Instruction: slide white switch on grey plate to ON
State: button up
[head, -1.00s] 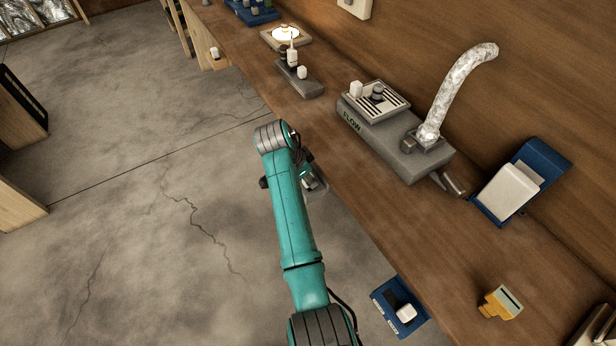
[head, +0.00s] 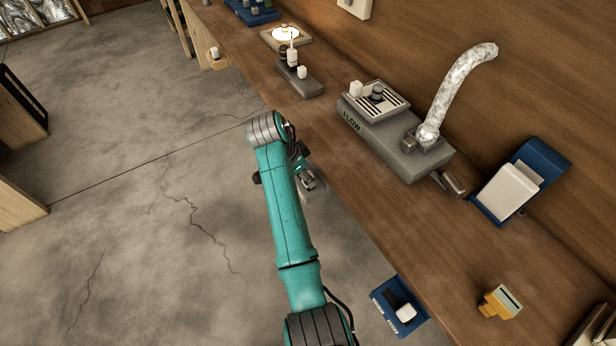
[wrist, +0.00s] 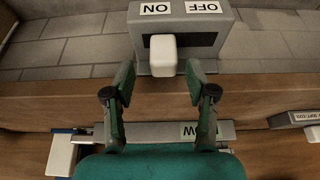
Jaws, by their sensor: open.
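The grey plate (wrist: 217,50) shows near the top of the wrist view, with upside-down ON at its left and OFF at its right. The white switch (wrist: 163,55) stands in the left part of its dark slot, on the ON side. My gripper (wrist: 160,82) is open and empty. Its two fingertips are spread to either side of the switch, just below it in the picture, with no visible contact. In the head view, a grey piece that looks like the plate (head: 312,188) shows at the bench's front edge, partly hidden by my arm.
A grey FLOW unit (head: 400,152) with a silver duct (head: 459,85) stands on the bench (head: 440,230). A blue panel with a white switch (head: 383,298) is at the front edge. A yellow-orange piece (head: 497,303) lies nearby. Open floor is left of my arm.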

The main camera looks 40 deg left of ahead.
jog(key=v, duration=0.8)
jog(key=shift+r, duration=0.25)
jog(key=shift+s, duration=0.25)
